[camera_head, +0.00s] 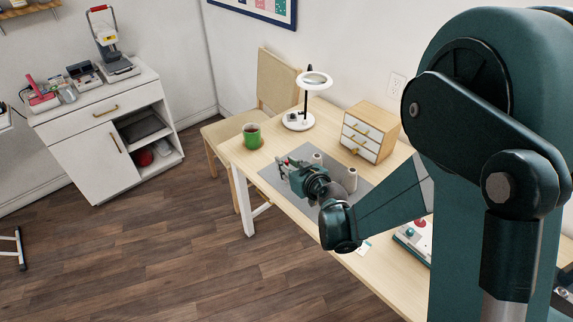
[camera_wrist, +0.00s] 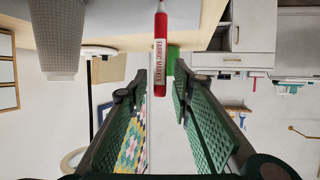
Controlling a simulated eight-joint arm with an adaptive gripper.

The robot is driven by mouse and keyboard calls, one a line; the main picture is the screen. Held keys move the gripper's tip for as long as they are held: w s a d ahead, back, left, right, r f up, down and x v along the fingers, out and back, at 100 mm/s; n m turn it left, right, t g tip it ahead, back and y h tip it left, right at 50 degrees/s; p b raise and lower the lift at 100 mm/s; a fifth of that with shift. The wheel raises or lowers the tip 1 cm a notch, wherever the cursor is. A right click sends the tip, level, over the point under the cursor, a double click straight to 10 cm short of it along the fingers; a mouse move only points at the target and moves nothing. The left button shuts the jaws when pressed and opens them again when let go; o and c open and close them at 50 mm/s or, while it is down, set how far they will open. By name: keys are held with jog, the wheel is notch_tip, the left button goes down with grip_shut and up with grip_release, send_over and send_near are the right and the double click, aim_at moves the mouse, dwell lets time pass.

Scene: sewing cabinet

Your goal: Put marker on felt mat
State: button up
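The red fabric marker (camera_wrist: 160,45) with a white label shows at the top middle of the wrist view. My gripper (camera_wrist: 168,75) is open. In the head view my gripper (camera_head: 283,165) is low over the grey felt mat (camera_head: 274,181) on the table. A small red spot shows at its fingertips there, too small to tell for sure as the marker. My arm hides part of the mat.
Thread spools (camera_head: 351,178) stand on the mat beside my gripper; a pale spool shows large in the wrist view (camera_wrist: 60,35). A green mug (camera_head: 252,136), a magnifier lamp (camera_head: 299,120) and a small drawer box (camera_head: 369,132) stand around the mat.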

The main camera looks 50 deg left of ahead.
jog(key=shift+r, duration=0.2)
jog(key=p+v, duration=0.2)
jog(key=v, duration=1)
dwell(0.8)
jog(key=w+d+r+m+t+h, duration=0.15)
jog(key=w+d+r, duration=0.25)
jog(key=d, duration=0.7)
jog(key=w+d+r+m+t+h, duration=0.1)
jog(key=w+d+r+m+h, duration=0.25)
jog(key=d, duration=0.75)
jog(key=w+d+r+m+t, duration=0.1)
jog(key=w+d+r, duration=0.35)
jog(key=d, duration=0.65)
jog(key=s+d+r+m+h, duration=0.1)
jog(key=s+d, duration=0.4)
jog(key=d, duration=0.7)
jog(key=s+d+r+m+h, duration=0.1)
jog(key=s+d+m+h, duration=0.3)
jog(key=d, duration=0.9)
jog(key=s+d+r+m+h, duration=0.2)
jog(key=s+d, duration=0.4)
jog(key=d, duration=0.6)
jog(key=shift+s+d+m+h, duration=0.15)
jog(key=shift+s+m+h, duration=0.35)
jog(key=shift+m, duration=0.5)
